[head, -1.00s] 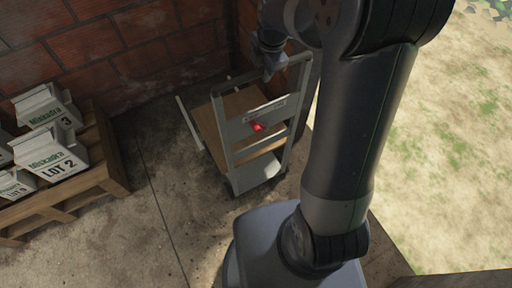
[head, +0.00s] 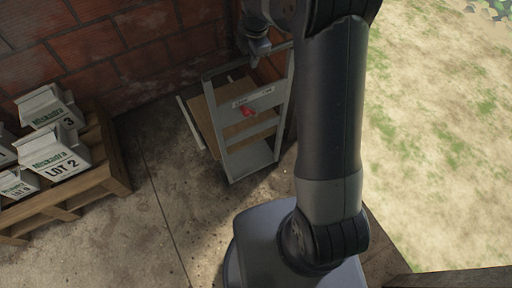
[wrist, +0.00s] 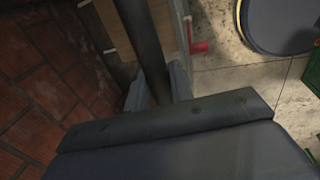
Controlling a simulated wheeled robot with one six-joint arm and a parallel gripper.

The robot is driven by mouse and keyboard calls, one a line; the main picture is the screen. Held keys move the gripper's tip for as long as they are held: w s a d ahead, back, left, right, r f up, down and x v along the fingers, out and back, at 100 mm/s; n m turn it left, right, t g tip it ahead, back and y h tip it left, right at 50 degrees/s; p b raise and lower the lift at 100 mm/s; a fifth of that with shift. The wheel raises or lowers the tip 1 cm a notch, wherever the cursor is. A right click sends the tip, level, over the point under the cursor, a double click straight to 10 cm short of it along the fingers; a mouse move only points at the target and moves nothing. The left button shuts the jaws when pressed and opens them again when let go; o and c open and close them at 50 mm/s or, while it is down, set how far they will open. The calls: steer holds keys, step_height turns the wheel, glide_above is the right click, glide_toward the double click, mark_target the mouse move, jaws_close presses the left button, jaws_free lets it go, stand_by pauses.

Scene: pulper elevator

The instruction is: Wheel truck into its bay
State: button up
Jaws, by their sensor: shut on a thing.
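The truck (head: 236,138) is a grey upright hand-truck frame with crossbars and a red part (head: 248,112), standing on the concrete near the brick wall corner. My gripper (head: 258,47) is at its top bar, shut on it. In the wrist view my gripper's fingers (wrist: 158,90) sit on either side of a dark bar (wrist: 142,40), and the red part (wrist: 200,47) shows beside it. A tan panel (head: 204,122) lies behind the frame, with a white strip (head: 190,122) along its left. These seem to mark the bay; the frame partly hides them.
A wooden pallet (head: 118,178) with several white lot boxes (head: 60,155) stands left, with a floor gap between it and the truck. The brick wall (head: 150,50) is close behind. Grassy ground (head: 440,150) lies right. My arm hides the area right of the truck.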

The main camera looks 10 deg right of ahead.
steer(key=w+a+p, duration=0.3)
steer(key=w+p, duration=0.1)
steer(key=w, duration=0.6)
steer(key=shift+a, duration=0.15)
